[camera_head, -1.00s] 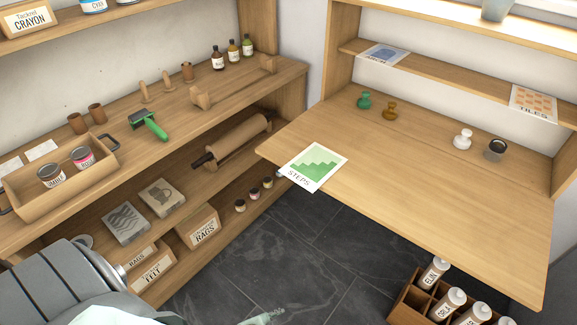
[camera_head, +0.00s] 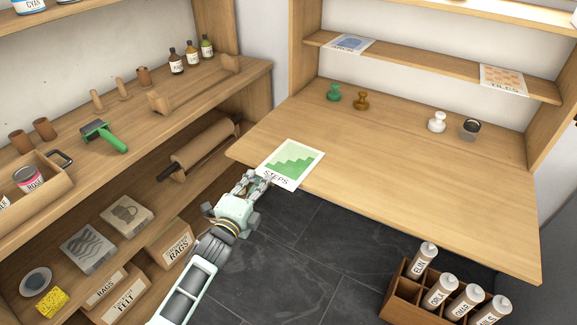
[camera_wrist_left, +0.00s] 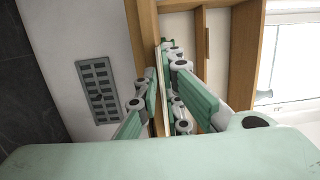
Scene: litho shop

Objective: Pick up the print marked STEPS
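The STEPS print (camera_head: 292,163), a white sheet with a green stepped picture, lies flat on the wooden table (camera_head: 400,190) near its front left corner. Its lower edge with the word STEPS sticks out past the table's front edge. My left gripper (camera_head: 262,183) is at this overhanging edge, its fingertips close to the sheet's lower left. In the left wrist view, the fingers (camera_wrist_left: 168,95) stand apart on either side of a thin edge-on strip. I cannot tell whether the pads touch the sheet. My right gripper is out of view.
The ARCH-like blue print (camera_head: 350,43) and the TILES print (camera_head: 503,80) lie on the shelf above. A bottle crate (camera_head: 400,295) stands below right. Shelves (camera_head: 140,145) flank the left.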

